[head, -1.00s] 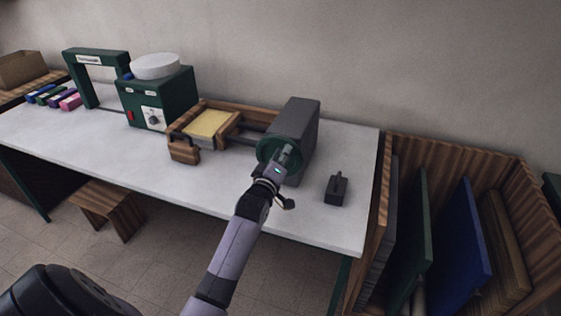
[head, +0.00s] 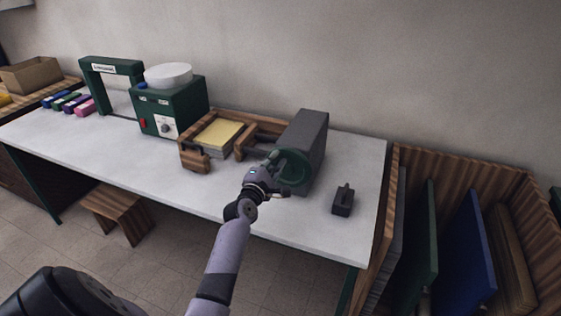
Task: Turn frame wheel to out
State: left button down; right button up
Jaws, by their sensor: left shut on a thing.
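The frame wheel is a round dark green wheel (head: 297,175) on the front of a dark grey box (head: 308,135) on the white bench. A wooden frame (head: 245,126) with a yellow pad (head: 218,133) lies to the left of the box. My left gripper (head: 279,163) is at the upper left part of the wheel, shut on it; the fingertips are small and partly hidden against the green. No marking for "out" can be made out. My right gripper is not in view.
A green machine (head: 185,110) with a white round top stands left of the frame. A small dark block with a handle (head: 343,200) sits right of the wheel. A wooden rack (head: 395,190) with upright panels stands at the bench's right end. The bench front is clear.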

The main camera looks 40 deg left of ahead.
pick_arm(q)
jog(key=shift+s+a+f+n, duration=0.1)
jog(key=shift+a+f+n, duration=0.35)
jog(key=shift+n, duration=0.6)
jog(key=shift+s+a+f+n, duration=0.15)
jog(key=shift+a+f+n, duration=0.25)
jog(key=shift+n, duration=0.7)
jog(key=shift+s+a+f+n, duration=0.1)
jog(key=shift+a+f+n, duration=0.3)
jog(key=shift+n, duration=0.65)
jog(key=shift+a, duration=0.1)
jog(key=c, duration=1.5)
grip_release()
jog(key=shift+a, duration=0.1)
jog(key=shift+c, duration=0.2)
jog(key=shift+r, duration=0.1)
jog(key=v, duration=1.2)
